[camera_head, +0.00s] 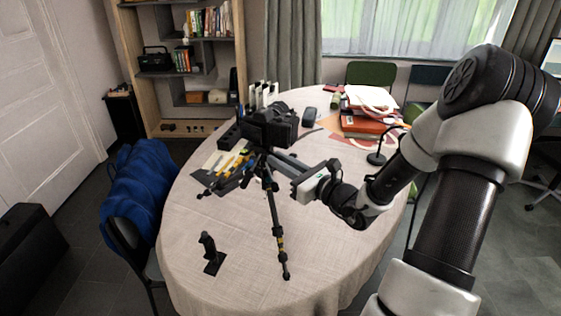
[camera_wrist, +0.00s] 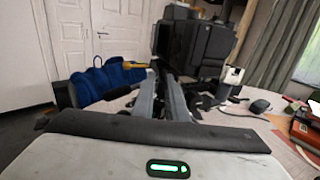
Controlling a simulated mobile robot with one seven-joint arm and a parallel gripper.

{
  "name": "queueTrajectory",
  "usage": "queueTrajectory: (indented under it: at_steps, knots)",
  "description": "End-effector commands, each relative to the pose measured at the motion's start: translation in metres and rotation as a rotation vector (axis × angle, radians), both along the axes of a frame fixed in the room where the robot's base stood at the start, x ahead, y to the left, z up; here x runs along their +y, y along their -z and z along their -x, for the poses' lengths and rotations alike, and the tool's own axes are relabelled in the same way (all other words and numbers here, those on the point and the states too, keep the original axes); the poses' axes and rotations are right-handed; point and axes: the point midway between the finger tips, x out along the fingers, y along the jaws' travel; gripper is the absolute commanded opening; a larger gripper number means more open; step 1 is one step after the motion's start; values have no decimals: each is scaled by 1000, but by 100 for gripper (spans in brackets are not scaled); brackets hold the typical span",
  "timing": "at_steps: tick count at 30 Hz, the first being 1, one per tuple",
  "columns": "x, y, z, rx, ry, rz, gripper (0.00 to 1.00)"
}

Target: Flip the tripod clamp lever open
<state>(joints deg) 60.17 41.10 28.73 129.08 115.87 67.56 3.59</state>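A black tripod (camera_head: 272,205) stands on the round table with a dark camera (camera_head: 270,128) mounted on its head. The camera also shows in the wrist view (camera_wrist: 195,45), just beyond and above the fingers. My gripper (camera_head: 272,155) reaches in from the right, its fingers at the tripod head just below the camera. In the wrist view my two grey fingers (camera_wrist: 160,80) run close together with a narrow gap and dark tripod parts behind their tips. The clamp lever cannot be made out, and whether the fingers touch anything is unclear.
The round table (camera_head: 205,255) has a light cloth. A small black stand (camera_head: 211,258) is at its front left, and yellow-handled tools (camera_head: 235,162) lie left of the tripod. Books (camera_head: 362,125) and a black lamp base (camera_head: 376,159) are at the right. A blue-draped chair (camera_head: 145,195) stands left.

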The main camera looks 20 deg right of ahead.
Motion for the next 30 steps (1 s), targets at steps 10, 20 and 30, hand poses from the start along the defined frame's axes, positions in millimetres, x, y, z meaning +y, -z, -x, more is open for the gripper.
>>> queueTrajectory:
  at_steps: [10,20,30]
  knots:
    - [-3,-3,-2,-4,-35,2,0]
    - [-10,-2,-6,-3,-217,2,0]
    - [-10,-1,-6,-2,-226,0,10]
